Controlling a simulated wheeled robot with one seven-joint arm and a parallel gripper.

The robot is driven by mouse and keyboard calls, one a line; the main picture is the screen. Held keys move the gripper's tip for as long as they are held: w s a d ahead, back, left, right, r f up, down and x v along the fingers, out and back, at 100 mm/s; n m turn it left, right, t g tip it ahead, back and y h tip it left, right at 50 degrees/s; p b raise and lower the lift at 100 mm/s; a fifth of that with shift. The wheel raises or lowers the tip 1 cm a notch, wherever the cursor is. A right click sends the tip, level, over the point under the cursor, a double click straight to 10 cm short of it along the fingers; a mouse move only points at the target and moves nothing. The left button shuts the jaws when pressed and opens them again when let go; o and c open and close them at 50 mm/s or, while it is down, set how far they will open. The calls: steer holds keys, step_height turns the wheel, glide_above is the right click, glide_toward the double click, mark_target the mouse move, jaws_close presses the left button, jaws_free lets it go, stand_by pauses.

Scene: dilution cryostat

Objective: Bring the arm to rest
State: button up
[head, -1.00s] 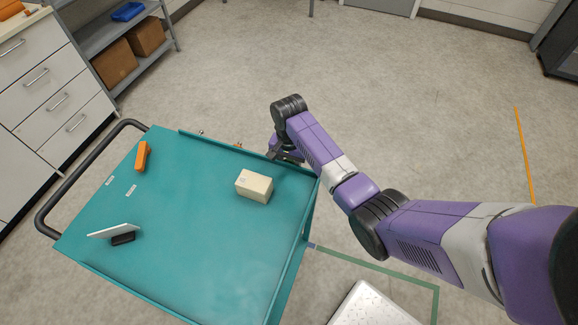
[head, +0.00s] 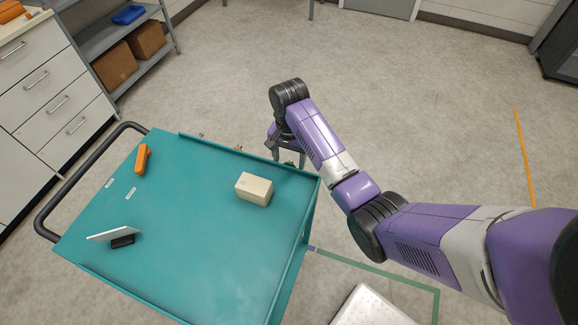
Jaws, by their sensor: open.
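My arm reaches in from the right of the head view, bent at the elbow, with its wrist raised near the far right corner of the teal cart (head: 200,235). My gripper (head: 287,160) points down just beyond the cart's far right edge. Its fingers are open, and I see nothing held between them. The arm's own links partly hide the gripper.
On the cart are a cream box (head: 254,188), an orange tool (head: 142,159) and a tilted white panel on a black stand (head: 122,241). White drawers (head: 48,90) and a grey shelf (head: 100,35) stand at the left. The floor beyond the arm is clear.

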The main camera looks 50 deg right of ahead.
steer(key=shift+r, duration=1.1)
